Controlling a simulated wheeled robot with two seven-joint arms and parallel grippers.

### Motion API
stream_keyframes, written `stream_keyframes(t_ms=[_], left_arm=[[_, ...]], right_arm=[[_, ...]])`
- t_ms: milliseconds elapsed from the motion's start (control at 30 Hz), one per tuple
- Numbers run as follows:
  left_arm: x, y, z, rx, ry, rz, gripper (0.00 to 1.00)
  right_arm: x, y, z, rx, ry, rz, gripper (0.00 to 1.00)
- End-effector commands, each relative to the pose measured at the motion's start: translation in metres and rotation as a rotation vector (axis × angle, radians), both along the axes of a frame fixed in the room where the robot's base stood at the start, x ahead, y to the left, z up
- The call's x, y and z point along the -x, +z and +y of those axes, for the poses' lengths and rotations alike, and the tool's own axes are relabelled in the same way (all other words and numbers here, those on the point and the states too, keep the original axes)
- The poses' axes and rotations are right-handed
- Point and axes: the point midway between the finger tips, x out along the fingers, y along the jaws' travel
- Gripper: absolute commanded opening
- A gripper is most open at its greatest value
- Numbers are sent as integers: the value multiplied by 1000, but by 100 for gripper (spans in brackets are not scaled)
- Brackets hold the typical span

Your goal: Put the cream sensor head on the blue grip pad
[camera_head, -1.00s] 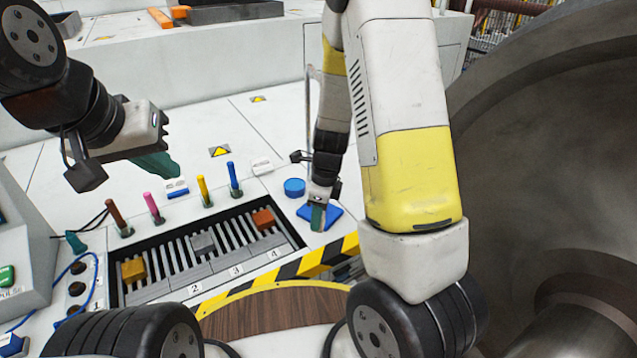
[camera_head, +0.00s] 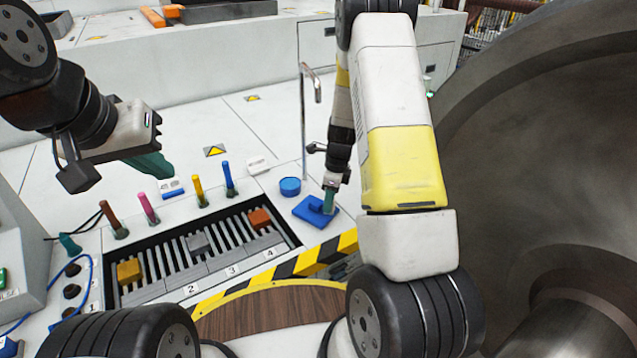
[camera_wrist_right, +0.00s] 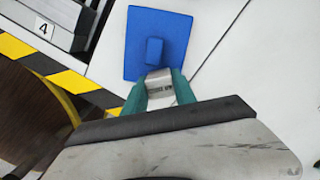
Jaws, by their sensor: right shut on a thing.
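The blue grip pad (camera_head: 304,213) lies flat on the white deck, with a small raised blue block on it. It also shows in the right wrist view (camera_wrist_right: 140,24). My right gripper (camera_head: 329,207) is at the pad's right side.
A slotted rack (camera_head: 293,237) with numbered lanes and coloured blocks lies left of the pad. Coloured pegs, a round blue knob (camera_head: 290,186) and a thin metal post (camera_head: 303,115) stand behind. Striped edging (camera_head: 310,259) runs in front. A large grey wheel (camera_head: 560,150) fills the right.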

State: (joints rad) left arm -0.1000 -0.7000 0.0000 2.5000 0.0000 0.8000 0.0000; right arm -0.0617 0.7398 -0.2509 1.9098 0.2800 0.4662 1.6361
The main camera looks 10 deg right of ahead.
Motion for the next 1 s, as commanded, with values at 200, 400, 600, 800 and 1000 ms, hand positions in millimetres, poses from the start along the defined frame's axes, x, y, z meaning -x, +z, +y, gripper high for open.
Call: stream_keyframes(t_ms=[200,400,600,800,1000], left_arm=[[0,0,0,0,0,0,0],[0,0,0,0,0,0,0],[0,0,0,0,0,0,0],[0,0,0,0,0,0,0],[0,0,0,0,0,0,0]], right_arm=[[0,-1,0,0,1,0,0],[0,-2,0,0,1,0,54],[0,-2,0,0,1,0,54],[0,7,0,0,1,-2,54],[0,43,-4,0,1,-6,54]])
